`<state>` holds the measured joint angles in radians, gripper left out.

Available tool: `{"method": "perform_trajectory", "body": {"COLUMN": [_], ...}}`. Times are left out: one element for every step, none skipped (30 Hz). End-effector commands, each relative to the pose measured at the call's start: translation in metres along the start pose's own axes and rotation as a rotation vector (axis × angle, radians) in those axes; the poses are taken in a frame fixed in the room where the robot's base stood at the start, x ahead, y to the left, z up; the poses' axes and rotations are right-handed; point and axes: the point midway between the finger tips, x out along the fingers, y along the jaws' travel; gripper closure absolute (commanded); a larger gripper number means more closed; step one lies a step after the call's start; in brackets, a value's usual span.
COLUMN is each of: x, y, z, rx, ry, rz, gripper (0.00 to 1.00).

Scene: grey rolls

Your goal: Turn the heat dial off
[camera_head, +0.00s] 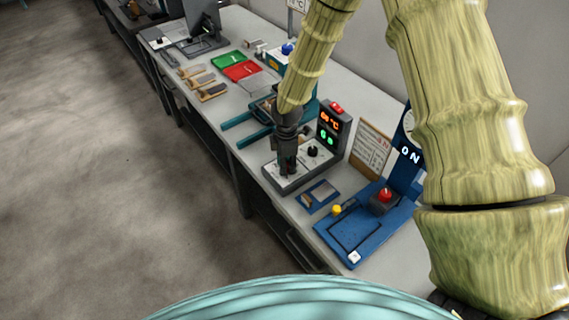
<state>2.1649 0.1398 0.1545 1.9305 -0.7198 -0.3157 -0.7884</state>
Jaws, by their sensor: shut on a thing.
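A grey control box (325,170) with a pale top panel stands on the bench. Its upright display (330,126) shows orange temperature digits ending in °C above green digits. A black knob (312,151) stands on the right of the panel, clear of my gripper. My gripper (288,170) points down at the left part of the panel and is shut on a dial there, mostly hidden by the fingers. I cannot read which dial is marked for heat, nor the held dial's setting.
A red switch (337,108) tops the display. To the right are a blue station (350,232) with a red button (385,194), an ON sign (410,154) and a paper notice (371,149). Green (228,60) and red trays (242,71) lie farther back.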

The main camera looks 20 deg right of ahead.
Motion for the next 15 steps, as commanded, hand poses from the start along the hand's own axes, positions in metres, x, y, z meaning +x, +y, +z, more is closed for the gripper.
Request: {"method": "perform_trajectory", "body": {"x": [0.0045, 0.0046, 0.0046, 0.0046, 0.0046, 0.0046, 0.0046, 0.0046, 0.0046, 0.0046, 0.0046, 0.0046, 0.0046, 0.0046, 0.0046], "y": [-0.0076, -0.0076, -0.0076, -0.0076, -0.0075, -0.0075, -0.0075, -0.0075, -0.0075, -0.0075, -0.0075, -0.0075, -0.0075, -0.0075, -0.0075], "z": [0.0014, 0.0014, 0.0014, 0.0014, 0.0014, 0.0015, 0.0015, 0.0014, 0.0015, 0.0014, 0.0015, 0.0015, 0.0015, 0.0015, 0.0015], "rx": [-0.005, -0.007, -0.009, -0.010, -0.011, -0.011, -0.011, -0.010, -0.010, -0.010, -0.010, -0.010, -0.010, -0.009, -0.009], "ry": [-0.004, -0.005, -0.004, -0.004, -0.004, -0.004, -0.004, -0.004, -0.004, -0.004, -0.004, -0.004, -0.004, -0.004, -0.004], "rz": [-0.015, -0.015, -0.015, -0.015, -0.015, -0.015, -0.015, -0.015, -0.015, -0.015, -0.015, -0.015, -0.015, -0.015, -0.015], "gripper": [0.93, 0.93, 0.93, 0.93, 0.93, 0.93, 0.93, 0.93, 0.93, 0.93, 0.93, 0.93, 0.93, 0.66, 0.59]}}
